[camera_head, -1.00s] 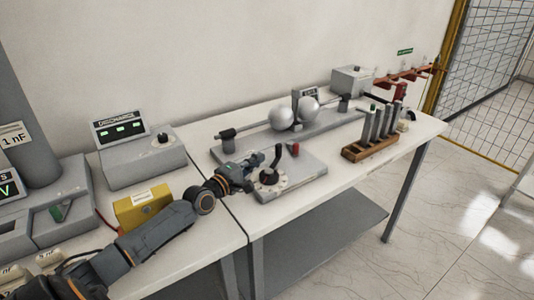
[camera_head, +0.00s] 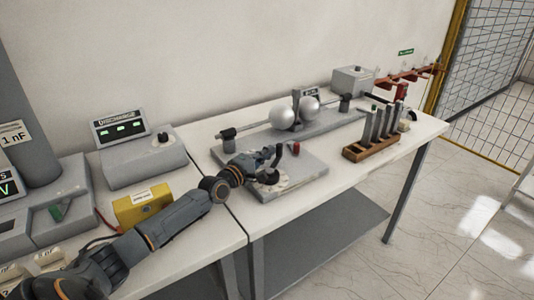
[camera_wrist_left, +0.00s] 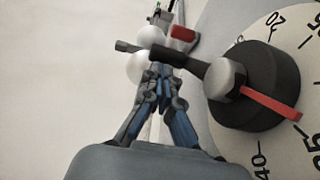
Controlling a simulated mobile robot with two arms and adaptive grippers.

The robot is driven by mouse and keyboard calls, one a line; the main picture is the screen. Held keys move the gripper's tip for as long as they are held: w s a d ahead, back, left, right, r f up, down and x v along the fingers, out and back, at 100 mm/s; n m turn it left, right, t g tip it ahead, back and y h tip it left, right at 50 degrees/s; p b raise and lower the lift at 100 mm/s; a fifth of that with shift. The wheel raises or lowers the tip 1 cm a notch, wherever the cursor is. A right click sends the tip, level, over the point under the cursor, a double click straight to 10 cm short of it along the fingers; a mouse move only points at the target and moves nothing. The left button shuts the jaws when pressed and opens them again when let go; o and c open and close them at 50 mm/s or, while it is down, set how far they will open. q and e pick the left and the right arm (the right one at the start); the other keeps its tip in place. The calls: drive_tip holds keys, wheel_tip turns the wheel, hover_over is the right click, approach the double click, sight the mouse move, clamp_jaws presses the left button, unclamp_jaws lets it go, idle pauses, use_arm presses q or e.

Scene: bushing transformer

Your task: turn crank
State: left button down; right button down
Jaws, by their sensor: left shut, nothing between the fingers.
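The crank (camera_head: 280,153) rises from a grey base plate (camera_head: 305,172) on the table. In the left wrist view, its round dark hub (camera_wrist_left: 250,88) sits on a pale numbered dial (camera_wrist_left: 296,42), with a red pointer (camera_wrist_left: 275,106). A dark crank arm (camera_wrist_left: 187,62) reaches left from the hub. My right gripper is not in view.
A red post (camera_head: 296,148) stands behind the crank. Two metal spheres (camera_head: 283,117) stand farther back. The front right table edge (camera_head: 345,174) is clear.

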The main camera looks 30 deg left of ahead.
sight(278, 161)
use_arm(q)
drive_tip(key=shift+w+d+r, duration=0.1)
drive_tip(key=shift+w+d, duration=0.15)
drive_tip(key=shift+d, duration=0.25)
idle(0.4)
drive_tip(key=shift+w+d+r, duration=0.1)
drive_tip(key=shift+w+d, duration=0.05)
drive_tip(key=shift+d, duration=0.15)
drive_tip(key=shift+w+d+f+p, duration=0.2)
drive_tip(key=shift+w+d+p, duration=0.2)
drive_tip(key=shift+d, duration=0.3)
drive_tip(key=shift+s+d+p, duration=0.15)
drive_tip(key=shift+d+p, duration=0.15)
drive_tip(key=shift+d, duration=0.25)
drive_tip(key=shift+d+f, duration=0.1)
drive_tip(key=shift+f, duration=0.15)
idle(0.5)
drive_tip(key=shift+s, duration=0.15)
